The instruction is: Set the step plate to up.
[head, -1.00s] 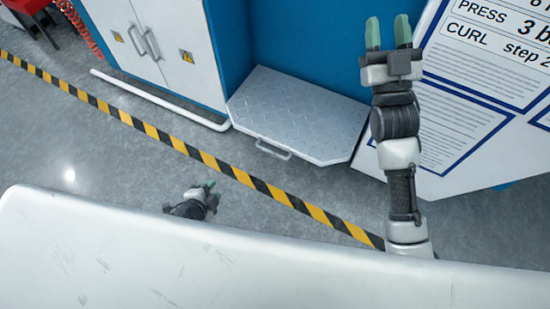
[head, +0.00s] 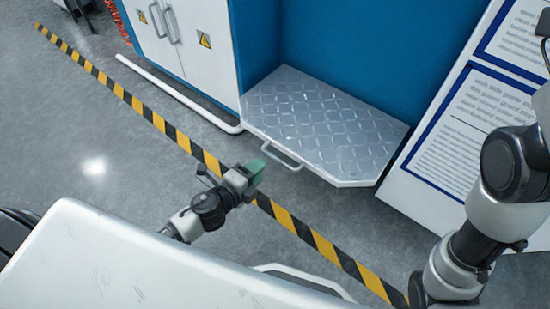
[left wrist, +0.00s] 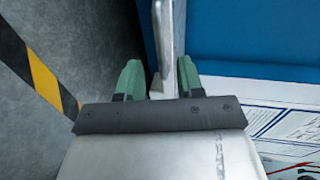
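The step plate (head: 325,125) is a grey metal tread plate with cut corners. In the head view it juts out flat from the base of the blue machine, with a small bar handle (head: 283,157) on its front edge. My left gripper (head: 256,172) is just in front of that handle. In the left wrist view its green fingers (left wrist: 160,80) stand apart, and a narrow grey metal part (left wrist: 170,40), apparently the plate's edge or handle, shows between or beyond them. I cannot tell whether they touch it. My right arm is at the right edge; its gripper is out of view.
White cabinet doors (head: 178,45) are left of the plate, with a white rail (head: 180,95) low in front. A white board with printed text (head: 455,145) stands at the right. A yellow-black floor stripe (head: 165,128) crosses the clear grey floor.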

